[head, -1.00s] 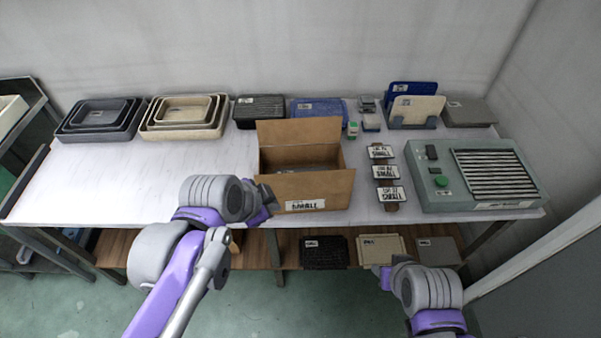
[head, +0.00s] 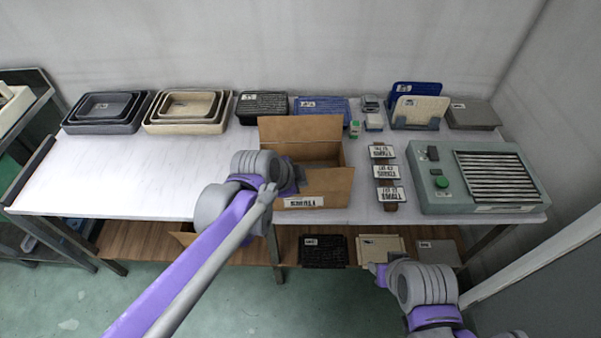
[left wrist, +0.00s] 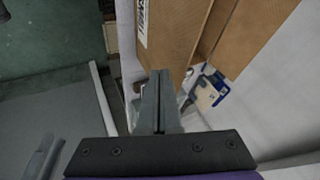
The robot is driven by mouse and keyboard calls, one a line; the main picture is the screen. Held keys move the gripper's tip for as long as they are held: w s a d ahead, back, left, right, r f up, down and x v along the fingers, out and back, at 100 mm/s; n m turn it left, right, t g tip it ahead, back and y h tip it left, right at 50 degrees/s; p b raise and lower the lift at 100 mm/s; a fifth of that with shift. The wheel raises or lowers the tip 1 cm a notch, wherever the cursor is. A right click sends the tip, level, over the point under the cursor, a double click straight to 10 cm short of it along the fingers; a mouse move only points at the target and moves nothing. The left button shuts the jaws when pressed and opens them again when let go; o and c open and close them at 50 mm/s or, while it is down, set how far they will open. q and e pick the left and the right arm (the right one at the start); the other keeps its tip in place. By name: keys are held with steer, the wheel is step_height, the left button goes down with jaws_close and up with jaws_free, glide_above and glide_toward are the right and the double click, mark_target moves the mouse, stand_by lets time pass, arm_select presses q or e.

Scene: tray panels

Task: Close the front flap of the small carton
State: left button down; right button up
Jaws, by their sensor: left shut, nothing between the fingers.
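The small carton (head: 330,188) stands open near the table's front edge, with its back flap (head: 300,128) raised. Its labelled front panel faces me; I cannot clearly separate the front flap from the wall. My left gripper (head: 296,180) is at the carton's front left corner, its arm hiding part of the left side. In the left wrist view, the shut, empty fingers (left wrist: 160,98) point toward the brown carton panel (left wrist: 178,35); contact cannot be told. My right gripper (head: 376,272) is low in front of the table, its fingers unclear.
Nested grey trays (head: 100,112) and cream trays (head: 185,110) stand at the back left. Labelled plates (head: 387,172) lie right of the carton, beside a grey-green machine (head: 432,190). The table's left front is clear. A lower shelf (head: 140,240) runs beneath.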

arm_select(q)
steer(key=w, duration=0.2)
steer(key=shift+w+a, duration=0.1)
steer(key=shift+w, duration=0.25)
arm_select(e)
steer(key=shift+w+r, duration=0.15)
steer(key=shift+r, duration=0.15)
arm_select(q)
steer(key=shift+s, duration=0.1)
steer(key=shift+w, duration=0.25)
